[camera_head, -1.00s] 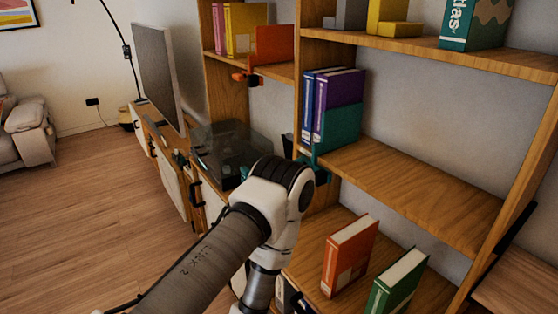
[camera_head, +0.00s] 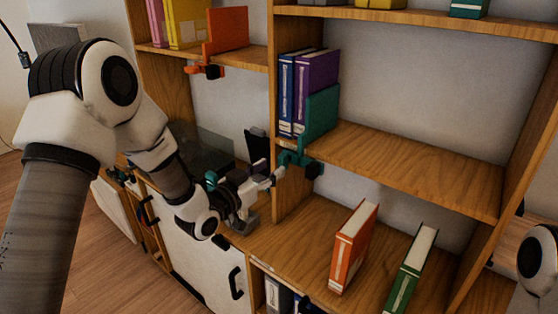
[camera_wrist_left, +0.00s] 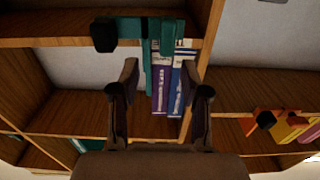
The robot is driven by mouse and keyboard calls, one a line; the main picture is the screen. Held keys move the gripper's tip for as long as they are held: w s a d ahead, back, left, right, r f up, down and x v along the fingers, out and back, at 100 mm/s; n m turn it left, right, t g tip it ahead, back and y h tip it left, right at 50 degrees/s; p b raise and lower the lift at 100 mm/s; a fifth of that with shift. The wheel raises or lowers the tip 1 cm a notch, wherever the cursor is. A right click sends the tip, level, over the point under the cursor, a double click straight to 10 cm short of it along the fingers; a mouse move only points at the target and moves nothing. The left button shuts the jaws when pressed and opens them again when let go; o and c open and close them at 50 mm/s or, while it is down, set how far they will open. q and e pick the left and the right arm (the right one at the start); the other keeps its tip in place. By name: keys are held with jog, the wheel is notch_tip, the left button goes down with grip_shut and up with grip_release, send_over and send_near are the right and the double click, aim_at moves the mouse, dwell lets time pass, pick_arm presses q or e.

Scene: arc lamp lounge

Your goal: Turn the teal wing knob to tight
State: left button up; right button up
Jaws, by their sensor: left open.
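The teal wing knob (camera_head: 286,157) is on the clamp of a teal bookend (camera_head: 321,112), at the front edge of the middle shelf. My left gripper (camera_head: 272,180) is open, just below and left of the clamp. In the left wrist view its fingers (camera_wrist_left: 163,88) stand apart, with nothing gripped between them. My right gripper is out of view.
Blue and purple books (camera_head: 317,85) stand against the teal bookend. An orange bookend (camera_head: 226,31) with its own clamp is on the shelf at upper left. An orange book (camera_head: 354,248) and a green book (camera_head: 411,270) stand below. The middle shelf's right part is bare.

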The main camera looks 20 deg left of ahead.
aim_at(280, 160)
pick_arm(q)
jog(key=x, duration=0.2)
jog(key=a+p+x, duration=0.1)
jog(key=x, duration=0.2)
jog(key=shift+w+f, duration=0.15)
jog(key=shift+w, duration=0.3)
jog(key=shift+w+d, duration=0.1)
jog(key=shift+d, duration=0.25)
jog(key=shift+a+f, duration=0.1)
jog(key=shift+a, duration=0.1)
grip_shut()
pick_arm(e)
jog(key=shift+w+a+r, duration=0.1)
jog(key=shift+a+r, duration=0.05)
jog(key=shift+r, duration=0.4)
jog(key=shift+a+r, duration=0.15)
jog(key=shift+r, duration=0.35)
